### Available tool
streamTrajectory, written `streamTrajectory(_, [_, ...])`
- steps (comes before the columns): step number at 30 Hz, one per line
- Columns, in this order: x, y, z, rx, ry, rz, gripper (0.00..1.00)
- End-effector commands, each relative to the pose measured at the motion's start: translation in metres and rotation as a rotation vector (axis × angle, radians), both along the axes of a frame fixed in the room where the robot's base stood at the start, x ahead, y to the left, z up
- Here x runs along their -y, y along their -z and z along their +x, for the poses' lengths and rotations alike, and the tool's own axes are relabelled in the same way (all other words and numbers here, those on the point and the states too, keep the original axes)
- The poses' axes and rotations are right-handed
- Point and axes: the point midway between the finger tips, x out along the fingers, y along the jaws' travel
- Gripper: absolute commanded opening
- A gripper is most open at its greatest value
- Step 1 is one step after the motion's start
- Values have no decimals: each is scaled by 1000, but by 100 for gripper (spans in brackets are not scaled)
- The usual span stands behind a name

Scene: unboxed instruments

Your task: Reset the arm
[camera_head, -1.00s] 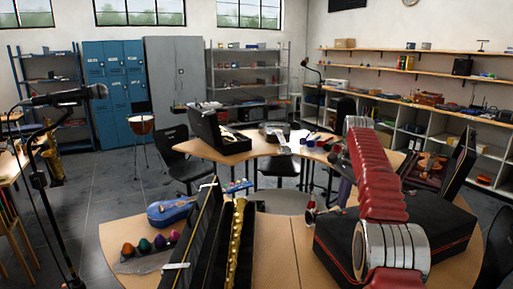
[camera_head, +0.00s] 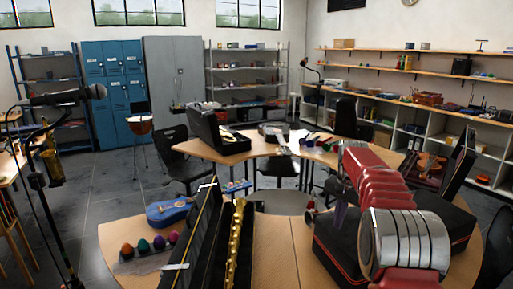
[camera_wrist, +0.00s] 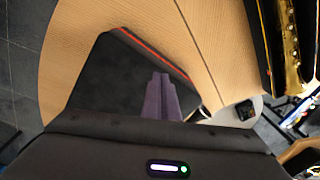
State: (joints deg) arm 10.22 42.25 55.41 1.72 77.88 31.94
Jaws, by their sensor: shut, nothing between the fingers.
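My gripper (camera_wrist: 160,80) shows in the wrist view as two purple fingers lying together, with nothing between them. It is above a black case with red edging (camera_wrist: 105,75) that lies on the wooden table (camera_wrist: 90,25). In the head view my red arm with its silver joint rises at the right, in front of the same black case (camera_head: 340,254). The gripper is mostly hidden behind the arm there, so its height above the case is hard to tell.
A long open case (camera_head: 205,245) holding a brass instrument (camera_head: 236,245) lies left of the arm. A small blue case (camera_head: 169,212) and several coloured egg shapes (camera_head: 143,246) are further left. An open case (camera_head: 455,175) stands at the right. A microphone stand (camera_head: 40,195) is at far left.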

Motion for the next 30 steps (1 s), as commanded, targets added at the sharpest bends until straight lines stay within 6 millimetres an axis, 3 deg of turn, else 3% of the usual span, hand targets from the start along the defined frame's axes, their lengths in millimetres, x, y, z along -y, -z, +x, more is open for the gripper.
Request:
streamTrajectory(14, [-33,-25,-88,40,-271,-42,0])
streamTrajectory(30, [-67,-45,-204,103,-494,-92,0])
